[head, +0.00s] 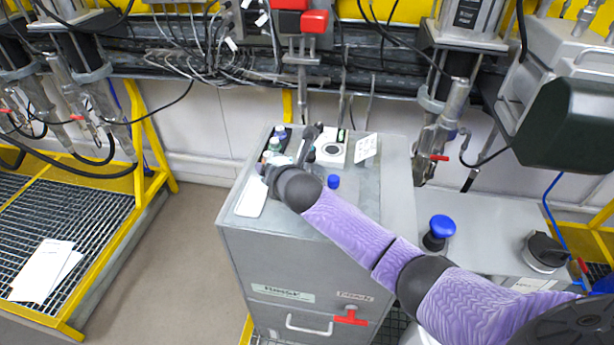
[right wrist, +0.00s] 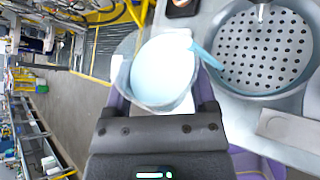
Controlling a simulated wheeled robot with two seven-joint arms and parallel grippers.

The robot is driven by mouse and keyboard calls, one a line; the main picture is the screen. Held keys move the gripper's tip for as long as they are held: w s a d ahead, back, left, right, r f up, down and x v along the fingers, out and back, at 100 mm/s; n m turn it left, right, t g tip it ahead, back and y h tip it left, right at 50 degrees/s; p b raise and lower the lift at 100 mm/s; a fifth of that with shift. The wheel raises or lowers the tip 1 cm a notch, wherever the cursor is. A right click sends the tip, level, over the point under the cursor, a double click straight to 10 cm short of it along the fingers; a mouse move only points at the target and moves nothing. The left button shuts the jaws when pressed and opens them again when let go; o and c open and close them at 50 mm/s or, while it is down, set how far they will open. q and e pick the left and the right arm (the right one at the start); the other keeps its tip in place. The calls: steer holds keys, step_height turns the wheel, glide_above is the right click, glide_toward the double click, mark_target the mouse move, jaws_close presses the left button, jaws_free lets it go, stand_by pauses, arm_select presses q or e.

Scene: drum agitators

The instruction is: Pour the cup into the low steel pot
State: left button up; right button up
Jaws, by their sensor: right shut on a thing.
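My right gripper (right wrist: 162,88) is shut on a cup (right wrist: 163,68), a pale round vessel whose wide mouth faces the right wrist camera. Its inside looks smooth and pale blue; I cannot tell its fill level. A round steel vessel (right wrist: 262,50) with a floor full of dark holes lies just right of the cup in that view and may be the low steel pot. A light-blue strip (right wrist: 208,57) shows between the two. In the head view my right wrist reaches over the grey cabinet (head: 270,255) and largely hides the gripper and cup. My left gripper is not in view.
On the cabinet top are a white device with a round black ring (head: 331,150), small bottles (head: 272,146) and a blue cap (head: 333,181). A blue-topped knob (head: 441,226) stands to the right. Yellow-railed grating and open floor (head: 180,240) lie left.

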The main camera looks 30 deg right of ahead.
steer(key=shift+d+r+m+y+b, duration=0.3)
steer(key=shift+d+m+y, duration=0.1)
steer(key=shift+d+m, duration=0.1)
stand_by(0.8)
steer(key=shift+d+r+m+y+b, duration=0.1)
steer(key=shift+r+m+y+b, duration=0.5)
steer(key=shift+m+y, duration=0.25)
stand_by(1.4)
steer(key=shift+f+m+y+b, duration=0.45)
steer(key=shift+m+y+b, duration=0.1)
steer(key=shift+b, duration=0.5)
stand_by(0.4)
steer(key=shift+d+r+m+y, duration=0.15)
steer(key=shift+r+m+y, duration=0.15)
steer(key=shift+m+y, duration=0.2)
stand_by(0.9)
steer(key=shift+d+f+b, duration=0.15)
steer(key=shift+b, duration=0.35)
steer(key=shift+d+b, duration=0.1)
steer(key=shift+b, duration=0.25)
